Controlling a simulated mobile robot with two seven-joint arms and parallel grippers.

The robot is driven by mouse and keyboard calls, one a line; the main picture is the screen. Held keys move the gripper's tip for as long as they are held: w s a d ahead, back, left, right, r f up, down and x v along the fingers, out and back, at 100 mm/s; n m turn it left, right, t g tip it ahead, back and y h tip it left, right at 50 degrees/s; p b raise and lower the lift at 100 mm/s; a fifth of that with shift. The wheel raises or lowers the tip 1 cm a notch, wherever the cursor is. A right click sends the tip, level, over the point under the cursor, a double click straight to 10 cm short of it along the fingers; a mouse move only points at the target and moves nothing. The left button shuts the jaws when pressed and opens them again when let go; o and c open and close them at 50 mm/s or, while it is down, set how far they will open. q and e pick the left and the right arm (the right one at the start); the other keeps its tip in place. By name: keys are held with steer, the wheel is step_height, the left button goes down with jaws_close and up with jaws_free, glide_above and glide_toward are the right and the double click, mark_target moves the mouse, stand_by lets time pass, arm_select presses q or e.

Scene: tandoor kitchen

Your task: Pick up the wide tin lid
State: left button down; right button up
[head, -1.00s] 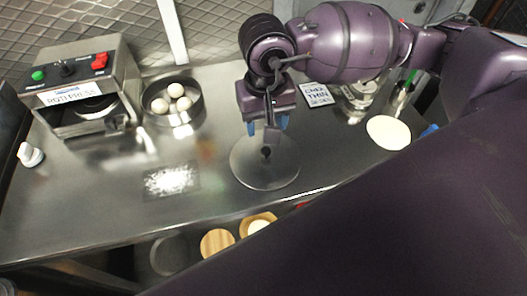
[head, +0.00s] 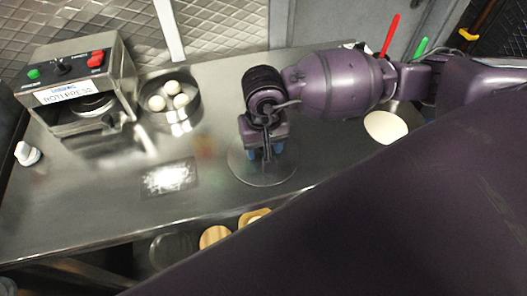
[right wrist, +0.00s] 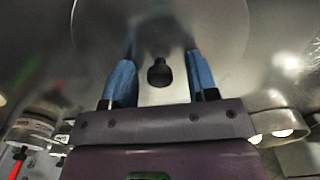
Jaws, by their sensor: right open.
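The wide tin lid (head: 246,172) is a flat, shiny round disc lying on the steel counter, near its front edge. In the right wrist view the lid (right wrist: 228,35) fills the upper middle, and its dark knob (right wrist: 159,73) shows between my two blue fingers. My right gripper (head: 265,154) points down over the lid. It is open, with one finger on each side of the knob (right wrist: 160,75) and a gap to both. I cannot tell how far the fingertips are from the lid. My left gripper is not in view.
A roti press (head: 78,88) and a round tin of dough balls (head: 197,105) stand at the back left. A floury patch (head: 170,177) lies left of the lid. A pale round disc (head: 385,127) lies to the right. Wooden bowls (head: 214,237) sit below the counter edge.

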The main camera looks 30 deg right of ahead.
jaws_close()
steer(key=shift+r, duration=0.15)
